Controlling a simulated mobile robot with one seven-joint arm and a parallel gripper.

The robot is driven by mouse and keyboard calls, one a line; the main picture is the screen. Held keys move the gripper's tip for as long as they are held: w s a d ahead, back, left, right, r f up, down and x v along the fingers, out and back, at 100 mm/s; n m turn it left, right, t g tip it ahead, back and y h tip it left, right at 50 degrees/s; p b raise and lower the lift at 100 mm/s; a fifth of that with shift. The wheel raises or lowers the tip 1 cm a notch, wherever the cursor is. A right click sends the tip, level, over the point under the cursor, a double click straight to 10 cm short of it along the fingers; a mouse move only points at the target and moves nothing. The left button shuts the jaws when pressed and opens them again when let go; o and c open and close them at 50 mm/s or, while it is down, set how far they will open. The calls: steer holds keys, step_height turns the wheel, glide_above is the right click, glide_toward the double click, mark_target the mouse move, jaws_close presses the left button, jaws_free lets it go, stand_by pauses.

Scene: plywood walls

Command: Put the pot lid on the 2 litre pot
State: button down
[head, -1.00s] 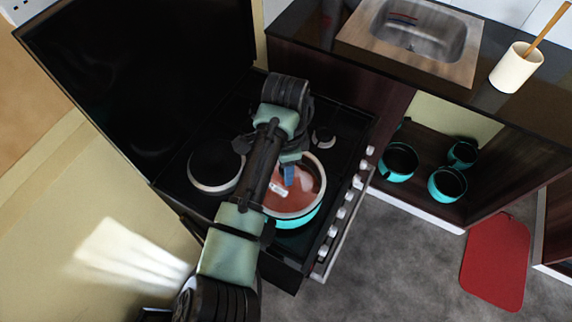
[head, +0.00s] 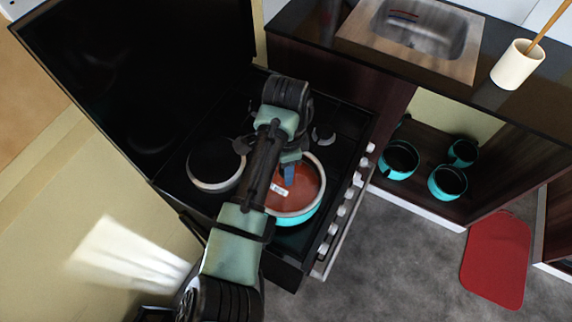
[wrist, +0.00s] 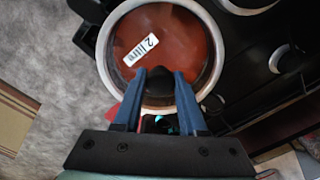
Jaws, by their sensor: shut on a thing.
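The turquoise pot (head: 297,218) stands on the stove, with a reddish inside showing under a clear, pale-rimmed round lid (head: 318,171). In the wrist view a white "2 litre" label (wrist: 140,49) shows through the glass. My gripper (wrist: 160,78) has blue fingers and is shut on the black lid knob (wrist: 159,86). In the head view my gripper (head: 289,172) points down over the pot, partly hidden by my arm. The lid lines up closely with the pot's rim; I cannot tell whether it rests fully on it.
A silver-rimmed dark hotplate (head: 216,168) is left of the pot. White stove knobs (head: 345,208) line the front edge. Several turquoise pots (head: 447,184) sit on the open lower shelf. A sink (head: 415,30) and white utensil cup (head: 517,64) are on the counter; a red board (head: 497,262) lies on the floor.

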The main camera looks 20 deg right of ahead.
steer(key=shift+c, duration=1.9)
jaws_free()
step_height(320, 180, up, 13)
